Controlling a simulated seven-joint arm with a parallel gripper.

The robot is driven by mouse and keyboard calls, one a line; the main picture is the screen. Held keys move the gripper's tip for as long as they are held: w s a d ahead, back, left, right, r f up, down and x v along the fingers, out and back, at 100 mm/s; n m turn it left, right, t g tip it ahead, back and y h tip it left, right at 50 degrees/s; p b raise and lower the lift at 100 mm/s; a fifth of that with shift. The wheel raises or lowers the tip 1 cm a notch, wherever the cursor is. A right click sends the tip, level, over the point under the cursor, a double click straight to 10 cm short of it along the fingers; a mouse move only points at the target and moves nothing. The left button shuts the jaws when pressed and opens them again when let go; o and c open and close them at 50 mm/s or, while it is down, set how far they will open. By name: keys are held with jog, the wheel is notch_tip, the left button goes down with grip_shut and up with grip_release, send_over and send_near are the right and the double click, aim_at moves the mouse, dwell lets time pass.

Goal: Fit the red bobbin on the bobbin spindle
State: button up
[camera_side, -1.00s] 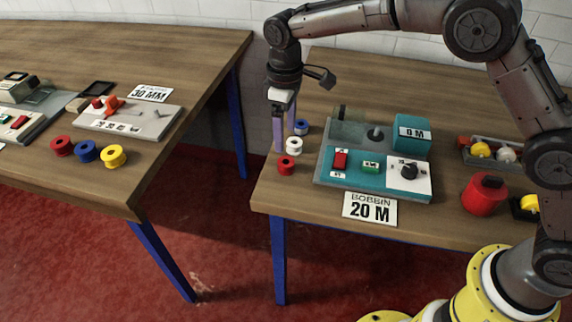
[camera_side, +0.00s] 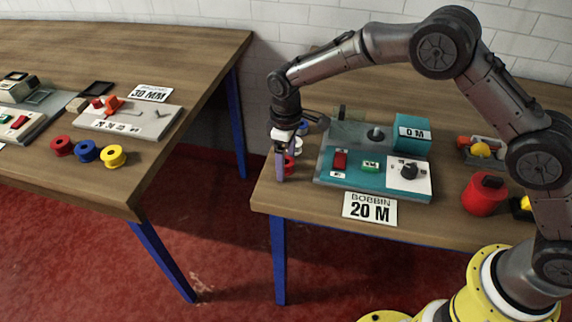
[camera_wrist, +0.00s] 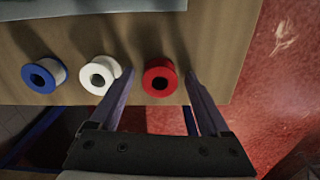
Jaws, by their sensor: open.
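The red bobbin (camera_side: 290,168) stands on the right table near its left front corner, partly hidden by my gripper in the side view. In the wrist view the red bobbin (camera_wrist: 160,77) lies between the two finger ends. My gripper (camera_side: 284,172) is low, pointing down, with its fingers open around or just above the red bobbin; contact cannot be told. The finger ends also show in the wrist view (camera_wrist: 160,73). A dark round piece (camera_side: 376,133) on the teal machine (camera_side: 325,166) looks like the bobbin spindle; nothing is seen on it.
The white bobbin (camera_wrist: 100,75) sits close beside the left finger, with the blue bobbin (camera_wrist: 45,75) beyond it. A "BOBBIN 20 M" card (camera_side: 370,208) lies in front of the machine. A red canister (camera_side: 485,195) stands to the right. The table edge is close by.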

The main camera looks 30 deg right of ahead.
grip_shut()
dwell(0.3)
jog(key=shift+r, duration=0.2)
